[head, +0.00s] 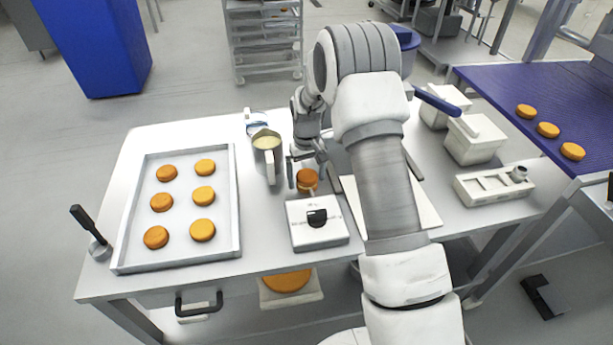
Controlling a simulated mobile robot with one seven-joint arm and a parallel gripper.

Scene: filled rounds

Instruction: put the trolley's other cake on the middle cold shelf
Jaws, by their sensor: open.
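A large round orange-brown cake (287,281) sits on a white board (288,300) below the worktop, partly hidden by the table's front edge. My gripper (306,166) is open above the worktop, close to a small brown round (307,182). The round stands just in front of the fingers; I cannot tell whether they touch it. A wheeled rack (263,48) with several shelves stands behind the table, cut off at the top. Whether it is the trolley or the cold shelves is unclear. I see no shelf that is clearly the middle cold shelf.
On the worktop (130,205) are a tray (238,215) of several cakes, a jug (268,158), a white box (320,234) with a black knob, and white bins (473,145). A blue belt (490,83) carries three cakes. Floor left of the table is clear.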

